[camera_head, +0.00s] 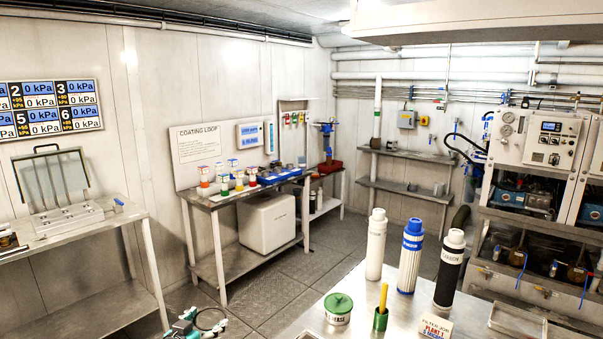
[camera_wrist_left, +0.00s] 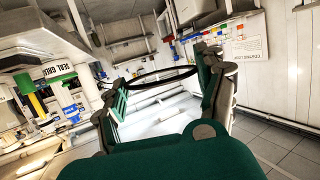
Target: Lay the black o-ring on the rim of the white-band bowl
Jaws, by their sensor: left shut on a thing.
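My left gripper (camera_head: 188,324) is low in the head view, left of the near table and over the floor area. In the left wrist view the o-ring (camera_wrist_left: 162,76) appears as a flat dark ellipse spanning between the two green fingers of the gripper (camera_wrist_left: 160,84). I cannot make out the white-band bowl in either view. My right gripper is not in view.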

